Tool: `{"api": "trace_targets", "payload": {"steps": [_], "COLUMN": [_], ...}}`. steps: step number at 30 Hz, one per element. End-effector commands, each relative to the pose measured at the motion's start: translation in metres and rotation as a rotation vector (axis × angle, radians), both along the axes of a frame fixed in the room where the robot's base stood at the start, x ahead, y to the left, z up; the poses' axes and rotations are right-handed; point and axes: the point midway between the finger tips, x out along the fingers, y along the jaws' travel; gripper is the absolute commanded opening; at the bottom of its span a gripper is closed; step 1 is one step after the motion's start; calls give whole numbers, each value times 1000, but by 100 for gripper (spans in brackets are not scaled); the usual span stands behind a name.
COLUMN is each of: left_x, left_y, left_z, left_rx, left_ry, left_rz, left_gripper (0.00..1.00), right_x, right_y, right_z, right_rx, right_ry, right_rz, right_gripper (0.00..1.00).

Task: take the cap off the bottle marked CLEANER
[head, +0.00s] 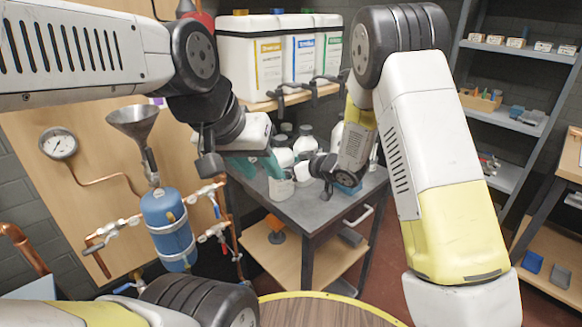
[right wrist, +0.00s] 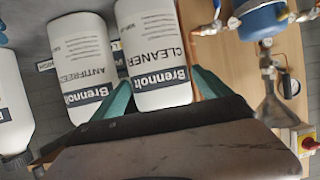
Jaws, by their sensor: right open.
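The white bottle marked CLEANER (head: 281,188) has a dark band with white lettering. In the upside-down right wrist view, the CLEANER bottle (right wrist: 152,45) lies between the teal fingers of my right gripper (right wrist: 165,95), which are apart. Its cap is hidden behind the gripper body. In the head view my right gripper (head: 323,166) is among the bottles, partly hidden. My left gripper (head: 256,165) is at the table's left side with its teal fingers apart. I cannot tell whether it touches a bottle.
An ANTIFREEZE bottle (right wrist: 82,60) stands close beside the CLEANER. The bottles are on a grey table (head: 318,210). White canisters (head: 300,55) stand on a shelf behind. A blue vessel (head: 167,225), pipes and a funnel (head: 133,121) are on the wooden panel at left.

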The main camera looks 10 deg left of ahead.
Motion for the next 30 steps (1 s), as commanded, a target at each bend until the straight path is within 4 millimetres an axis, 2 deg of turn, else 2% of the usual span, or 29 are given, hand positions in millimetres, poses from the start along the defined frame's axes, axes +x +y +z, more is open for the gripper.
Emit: {"api": "trace_targets", "payload": {"steps": [4,13,14,26,30], "left_x": [0,0,0,0,0], "left_y": [0,0,0,0,0], "left_z": [0,0,0,0,0], "left_rx": [0,0,0,0,0], "left_ry": [0,0,0,0,0], "left_rz": [0,0,0,0,0], "left_gripper": [36,36,36,36,36], "right_x": [10,14,14,13,14], "right_y": [16,19,19,19,19], "right_z": [-8,-9,-9,-9,-7], "right_rx": [-2,-1,-1,-1,2], "right_ry": [0,0,0,1,-2], "right_rz": [3,-1,-1,-1,-1], "right_gripper": [88,88,84,5,4]}}
